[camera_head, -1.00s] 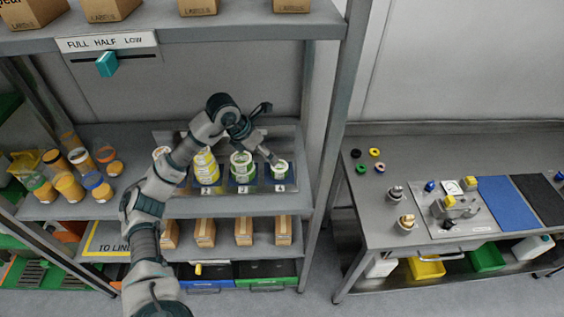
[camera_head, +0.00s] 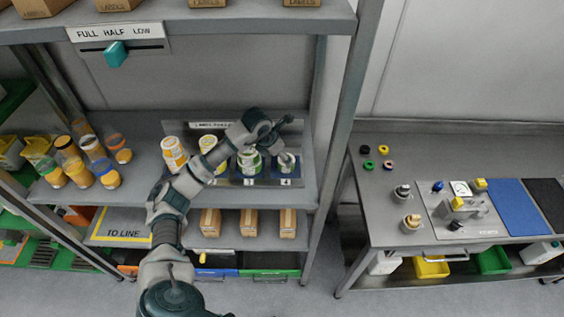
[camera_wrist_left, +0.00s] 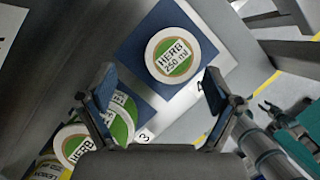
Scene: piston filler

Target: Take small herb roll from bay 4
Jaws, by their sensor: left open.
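The small herb roll (camera_wrist_left: 175,57) has a white and green face reading "HERB 250 ml" and sits on the blue pad of bay 4 in the left wrist view. In the head view the bay 4 roll (camera_head: 287,166) is partly covered by my left gripper (camera_head: 281,147). In the wrist view my left gripper (camera_wrist_left: 160,82) is open, its fingers spread either side of the near part of the roll's face, with nothing between them. I cannot tell the exact height gap.
Another herb roll (camera_head: 250,163) stands in bay 3, close to the left finger in the wrist view. Yellow and orange rolls (camera_head: 173,155) stand further left. A shelf upright (camera_head: 340,120) rises right of bay 4. A shelf with boxes (camera_head: 210,20) hangs above.

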